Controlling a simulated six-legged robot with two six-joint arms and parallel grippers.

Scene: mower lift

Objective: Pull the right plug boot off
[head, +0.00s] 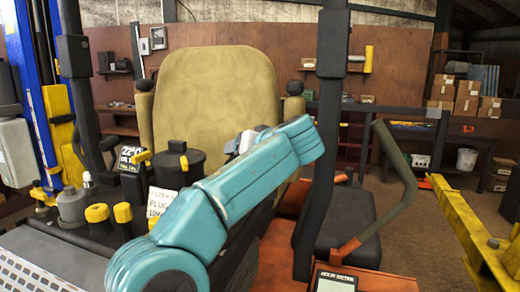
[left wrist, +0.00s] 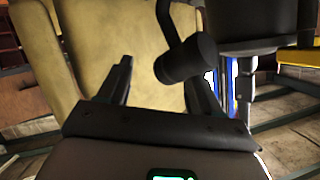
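My left gripper (left wrist: 157,70) is open in the left wrist view, its two dark fingers apart with nothing between them. A black cylindrical piece on a curved black stem, which looks like a plug boot (left wrist: 186,60), shows just above and beside the right finger. I cannot tell whether they touch. In the head view my teal arm crosses the middle and hides most of this gripper and what lies behind it. A sign with "PLUG" on it (head: 160,203) stands left of the arm. The right plug boot cannot be told apart there. My right gripper is not in view.
The tan seat (head: 215,95) is behind. A dark post (head: 328,110) and a green-orange lever (head: 398,185) stand at right.

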